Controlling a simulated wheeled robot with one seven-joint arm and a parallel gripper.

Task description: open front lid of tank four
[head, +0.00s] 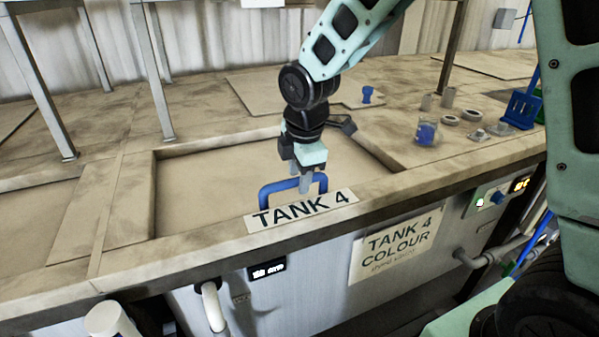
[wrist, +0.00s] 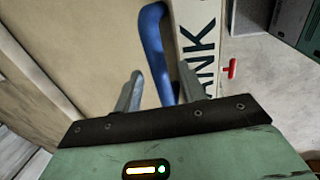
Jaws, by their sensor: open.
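The front lid of tank four (head: 200,195) is a flat beige panel lying level in its recess in the counter, shut. A blue U-shaped handle (head: 268,190) stands at its front edge, just behind the TANK 4 label (head: 302,210). My gripper (head: 305,186) points down just above and behind the handle's right part. In the wrist view my gripper (wrist: 158,90) is open, and the blue handle (wrist: 153,55) shows ahead between and beyond its fingers.
A blue knob (head: 367,94) sits on a panel behind. Metal posts (head: 158,85) rise at left. A red valve handle (wrist: 230,68) shows below the label.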

